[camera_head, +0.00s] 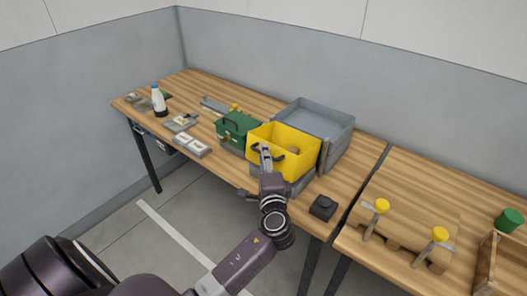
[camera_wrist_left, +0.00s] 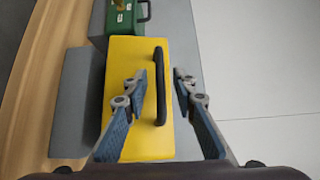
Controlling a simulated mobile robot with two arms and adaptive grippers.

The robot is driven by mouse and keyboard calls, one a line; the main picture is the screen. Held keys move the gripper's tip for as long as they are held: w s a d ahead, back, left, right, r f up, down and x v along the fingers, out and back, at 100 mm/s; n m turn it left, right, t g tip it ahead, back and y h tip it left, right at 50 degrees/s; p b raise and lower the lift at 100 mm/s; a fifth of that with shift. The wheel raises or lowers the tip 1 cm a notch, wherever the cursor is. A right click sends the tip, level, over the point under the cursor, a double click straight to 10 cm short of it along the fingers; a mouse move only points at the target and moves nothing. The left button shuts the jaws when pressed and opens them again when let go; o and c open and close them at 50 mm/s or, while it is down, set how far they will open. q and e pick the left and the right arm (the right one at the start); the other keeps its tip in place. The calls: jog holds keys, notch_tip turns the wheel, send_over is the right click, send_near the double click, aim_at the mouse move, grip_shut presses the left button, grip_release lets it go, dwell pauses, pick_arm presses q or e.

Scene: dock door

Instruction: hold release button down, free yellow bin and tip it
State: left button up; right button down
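The yellow bin (camera_head: 295,168) stands on a grey base near the front edge of the bench in the head view, with something brownish inside. A black bar handle (camera_wrist_left: 158,85) runs across its front face in the left wrist view. My left gripper (camera_head: 265,155) is at the bin's front; its fingers (camera_wrist_left: 161,84) are apart, one on each side of the handle, not visibly closed on it. A black box with a raised round top (camera_head: 322,206), possibly the release button, sits right of the bin. My right gripper is in neither view.
A grey open tray (camera_head: 320,118) stands behind the bin. A green toolbox (camera_head: 237,130) is close on its left. Yellow-knobbed clamps (camera_head: 381,207) and a green can (camera_head: 509,220) are on the right bench.

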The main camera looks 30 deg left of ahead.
pick_arm(q)
jog(key=shift+w+a, duration=0.45)
jog(key=shift+w, duration=0.05)
grip_shut()
